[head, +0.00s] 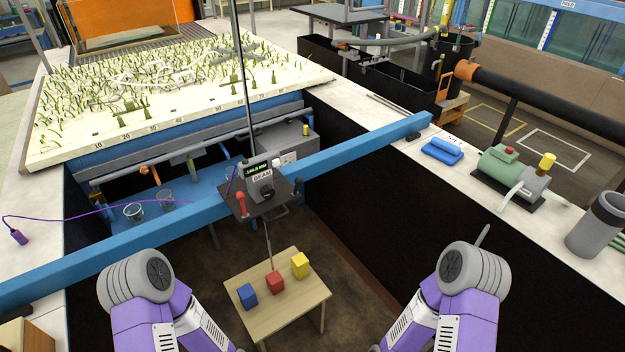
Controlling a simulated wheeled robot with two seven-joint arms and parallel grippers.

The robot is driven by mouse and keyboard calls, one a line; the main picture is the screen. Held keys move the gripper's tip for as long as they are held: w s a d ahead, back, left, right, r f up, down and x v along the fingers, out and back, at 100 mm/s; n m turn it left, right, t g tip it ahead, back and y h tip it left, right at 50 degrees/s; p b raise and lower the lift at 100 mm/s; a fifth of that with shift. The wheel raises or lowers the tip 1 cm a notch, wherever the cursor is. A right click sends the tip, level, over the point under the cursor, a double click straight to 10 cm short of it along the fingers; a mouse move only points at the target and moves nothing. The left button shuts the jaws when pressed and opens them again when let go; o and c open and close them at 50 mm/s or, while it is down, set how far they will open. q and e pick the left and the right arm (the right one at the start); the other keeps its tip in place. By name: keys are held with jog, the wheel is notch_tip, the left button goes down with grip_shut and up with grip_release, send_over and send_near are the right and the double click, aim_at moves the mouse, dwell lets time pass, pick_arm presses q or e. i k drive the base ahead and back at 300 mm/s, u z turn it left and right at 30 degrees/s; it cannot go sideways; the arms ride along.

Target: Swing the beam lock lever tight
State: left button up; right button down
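A blue beam (365,143) spans the dark channel from lower left to upper right. A dark carriage (240,207) sits on it, with a small grey display unit (259,186) and a plate reading BEAM (262,175). A red-handled lever (240,201) stands roughly upright at the carriage's left front. A small dark lever-like part (297,188) stands at its right. I cannot tell from the labels which is the lock lever, or whether it is tight. My two purple arms come in at the bottom, well short of the carriage. Both grippers are out of view.
A low wooden table (290,313) below the carriage holds blue (248,296), red (275,283) and yellow (300,265) blocks. A thin rod (268,245) hangs from the carriage towards them. A green pump (500,165) and blue cloth (442,151) lie on the right ledge.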

aim_at(298, 181)
jog(key=z, duration=1.2)
jog(key=i, duration=1.05)
jog(key=u, duration=2.15)
